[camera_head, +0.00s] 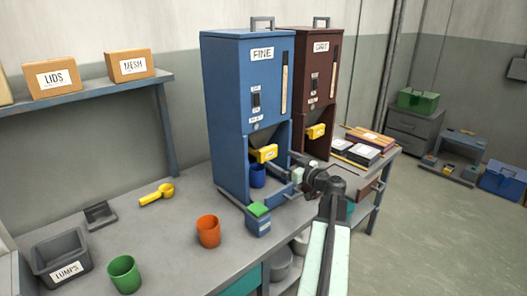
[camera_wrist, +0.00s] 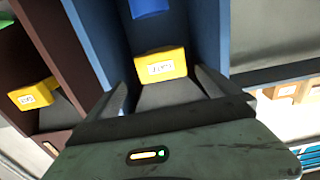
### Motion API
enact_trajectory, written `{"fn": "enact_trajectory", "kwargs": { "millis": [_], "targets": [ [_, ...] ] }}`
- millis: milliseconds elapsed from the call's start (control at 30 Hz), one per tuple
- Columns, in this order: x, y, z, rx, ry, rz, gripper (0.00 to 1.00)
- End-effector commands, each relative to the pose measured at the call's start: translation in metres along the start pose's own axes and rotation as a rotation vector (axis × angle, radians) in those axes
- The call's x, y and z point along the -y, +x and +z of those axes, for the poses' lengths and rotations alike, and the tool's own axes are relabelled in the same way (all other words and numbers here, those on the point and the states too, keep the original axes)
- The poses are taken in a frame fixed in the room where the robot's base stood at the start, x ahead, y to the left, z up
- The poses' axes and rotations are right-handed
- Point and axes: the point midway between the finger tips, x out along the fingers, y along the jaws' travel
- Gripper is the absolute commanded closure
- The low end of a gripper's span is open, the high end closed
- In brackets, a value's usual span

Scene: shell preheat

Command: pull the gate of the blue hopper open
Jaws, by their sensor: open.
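The blue hopper (camera_head: 228,110), labelled FINE, stands on the bench with its yellow gate (camera_head: 267,153) at the front, above a blue cup (camera_head: 257,178). My gripper (camera_head: 284,180) is at the front right of the hopper's lower bay. In the wrist view the yellow gate (camera_wrist: 161,66) appears between the two open fingers of my gripper (camera_wrist: 165,80), with a gap to each side. Part of the blue cup (camera_wrist: 150,7) shows at the top there. I cannot tell whether either finger touches the gate.
A brown hopper (camera_head: 309,80) with its own yellow gate (camera_head: 316,131) stands to the right. A blue box with a green top (camera_head: 258,218) and an orange cup (camera_head: 208,231) stand in front of the blue hopper. A yellow scoop (camera_head: 156,195) lies left.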

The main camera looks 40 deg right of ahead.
Motion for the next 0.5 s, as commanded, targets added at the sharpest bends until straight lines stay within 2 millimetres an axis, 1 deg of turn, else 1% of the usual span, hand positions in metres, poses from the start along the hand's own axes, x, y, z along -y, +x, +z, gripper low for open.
{"fn": "enact_trajectory", "kwargs": {
  "millis": [167, 400, 500],
  "targets": [
    [-0.001, 0.008, 0.000, 0.000, 0.000, -0.002, 0.00],
    [-0.006, 0.049, 0.000, 0.000, 0.000, 0.003, 0.00],
    [-0.007, 0.062, 0.000, 0.000, 0.000, 0.006, 0.00]
  ]
}}
